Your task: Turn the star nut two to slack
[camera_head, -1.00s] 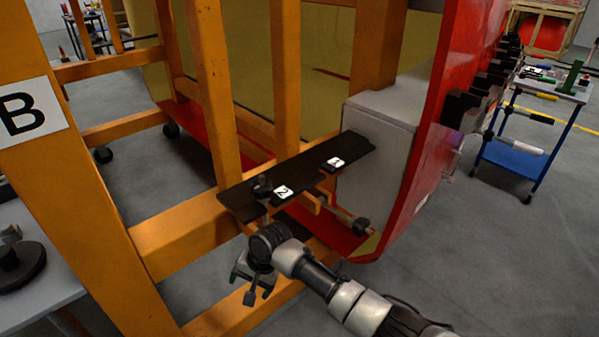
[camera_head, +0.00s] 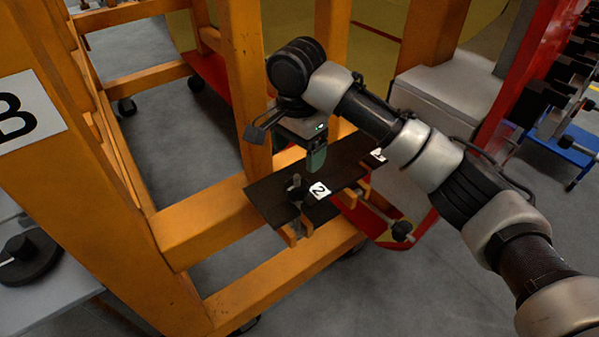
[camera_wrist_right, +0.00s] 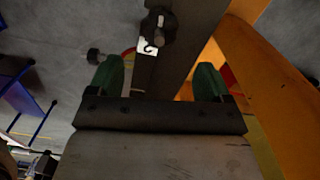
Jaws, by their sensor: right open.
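Star nut two (camera_head: 296,188) is a small dark knob on a black plate (camera_head: 275,200), beside a white label marked 2 (camera_head: 320,190). My right gripper (camera_head: 316,160) points down above the plate, near the nut and apart from it. In the right wrist view its green fingers are spread wide with nothing between them (camera_wrist_right: 160,75). There the star nut (camera_wrist_right: 160,26) and its label (camera_wrist_right: 149,46) lie beyond the fingertips, near the top edge. The nut's exact turn cannot be told. My left gripper is not in view.
An orange frame (camera_head: 200,228) carries the plate, with a post (camera_head: 245,80) close behind my gripper. A second label (camera_head: 378,155) is partly hidden by my arm. A second dark knob (camera_head: 401,231) sits right of the plate. A grey table (camera_head: 45,275) stands at left.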

